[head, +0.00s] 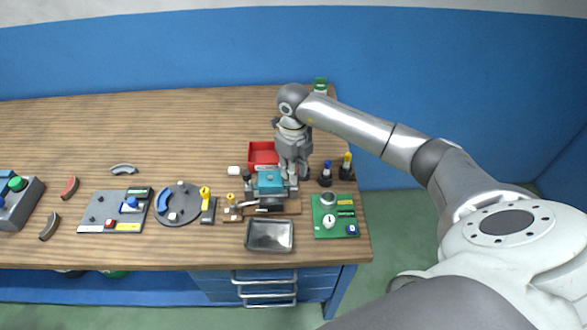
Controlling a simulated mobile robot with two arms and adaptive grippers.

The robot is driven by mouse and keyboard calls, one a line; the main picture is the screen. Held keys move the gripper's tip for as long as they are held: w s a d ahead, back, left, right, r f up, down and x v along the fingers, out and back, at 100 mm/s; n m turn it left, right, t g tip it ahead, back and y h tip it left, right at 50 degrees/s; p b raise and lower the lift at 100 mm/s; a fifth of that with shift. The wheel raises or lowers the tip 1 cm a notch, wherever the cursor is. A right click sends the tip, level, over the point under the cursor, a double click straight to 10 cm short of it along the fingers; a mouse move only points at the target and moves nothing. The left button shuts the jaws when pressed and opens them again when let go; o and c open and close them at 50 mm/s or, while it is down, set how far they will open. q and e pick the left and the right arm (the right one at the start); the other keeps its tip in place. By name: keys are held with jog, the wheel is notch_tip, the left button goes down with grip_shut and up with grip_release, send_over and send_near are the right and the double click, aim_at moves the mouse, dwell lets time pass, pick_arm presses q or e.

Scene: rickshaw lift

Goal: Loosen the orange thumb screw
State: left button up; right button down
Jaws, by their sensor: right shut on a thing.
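My right gripper (293,178) points down at the right side of a fixture with a teal block (270,181) on a wooden base. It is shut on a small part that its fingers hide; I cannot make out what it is. No orange thumb screw shows clearly. A small yellow-orange knob (232,198) stands at the left end of the fixture, apart from the gripper. My left gripper is not in view.
A red bin (263,155) stands behind the fixture and a metal tray (269,235) in front. A green board (337,216) lies to the right, with dark-based knobs (325,175) behind it. A grey disc (178,205) and a panel (99,211) lie left. The back left tabletop is clear.

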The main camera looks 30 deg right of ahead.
jog(key=shift+f+n+b, duration=0.15)
jog(key=shift+n+b, duration=0.55)
jog(key=shift+b, duration=0.15)
jog(key=n+b, duration=0.5)
jog(key=shift+d, duration=0.1)
jog(key=n+b, duration=0.2)
jog(key=shift+n+b, duration=0.3)
jog(key=shift+n, duration=0.1)
jog(key=n+b, duration=0.3)
jog(key=n, duration=0.1)
jog(key=shift+r+n+b, duration=0.2)
jog(key=shift+n+b, duration=0.9)
jog(key=shift+n, duration=1.1)
jog(key=shift+w, duration=0.1)
jog(key=c, duration=1.3)
grip_release()
jog(key=shift+o, duration=0.2)
